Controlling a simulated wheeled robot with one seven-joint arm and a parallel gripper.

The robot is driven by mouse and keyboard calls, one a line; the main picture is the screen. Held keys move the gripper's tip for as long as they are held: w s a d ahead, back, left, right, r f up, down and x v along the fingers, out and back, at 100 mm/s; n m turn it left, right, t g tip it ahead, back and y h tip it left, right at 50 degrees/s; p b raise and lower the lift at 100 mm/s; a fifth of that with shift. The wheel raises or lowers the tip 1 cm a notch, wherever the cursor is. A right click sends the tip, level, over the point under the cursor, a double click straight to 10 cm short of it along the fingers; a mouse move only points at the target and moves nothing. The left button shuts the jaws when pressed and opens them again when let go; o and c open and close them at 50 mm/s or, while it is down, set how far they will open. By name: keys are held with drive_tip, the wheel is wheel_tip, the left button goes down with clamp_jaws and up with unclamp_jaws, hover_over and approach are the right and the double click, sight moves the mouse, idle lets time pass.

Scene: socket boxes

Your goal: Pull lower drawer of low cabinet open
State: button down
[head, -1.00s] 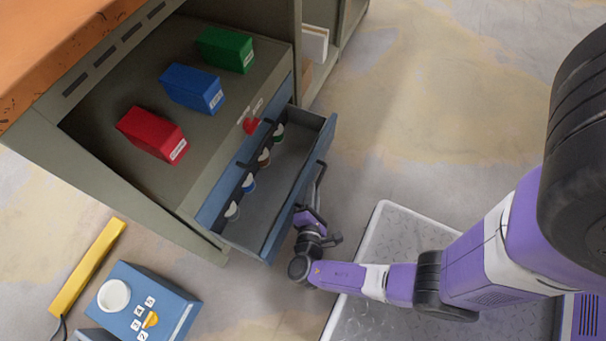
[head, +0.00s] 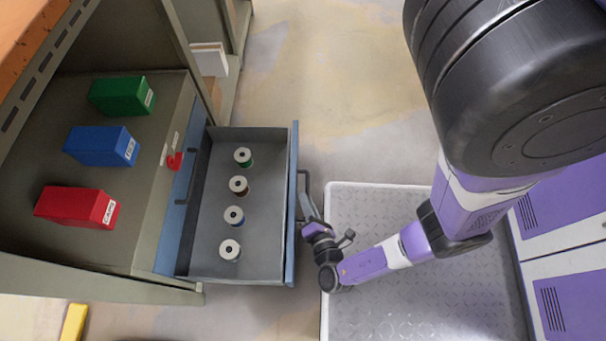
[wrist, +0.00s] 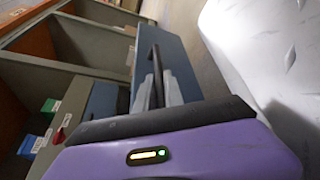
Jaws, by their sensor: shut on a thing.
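The lower drawer (head: 250,262) of the low cabinet (head: 150,240) stands well out, with a blue front and a grey inside. Several spools with white tops stand in a row in it, such as this one (head: 234,215). My gripper (head: 309,208) is shut on the drawer's dark handle (head: 304,185) at the outer face. In the wrist view the fingers (wrist: 165,90) close around the dark handle bar (wrist: 157,68) in front of the blue drawer front (wrist: 180,65). The fingertips are partly hidden in the head view.
A green box (head: 118,95), a blue box (head: 98,144) and a red box (head: 72,205) sit on the cabinet's shelf. A red item (head: 174,161) is at the shelf's edge. A yellow bar (head: 74,322) lies on the floor. Open floor (head: 340,80) lies beyond the drawer.

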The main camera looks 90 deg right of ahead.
drive_tip(key=shift+a, duration=0.1)
drive_tip(key=c, duration=1.7)
unclamp_jaws()
drive_tip(key=shift+p+v, duration=0.65)
drive_tip(key=shift+v, duration=3.2)
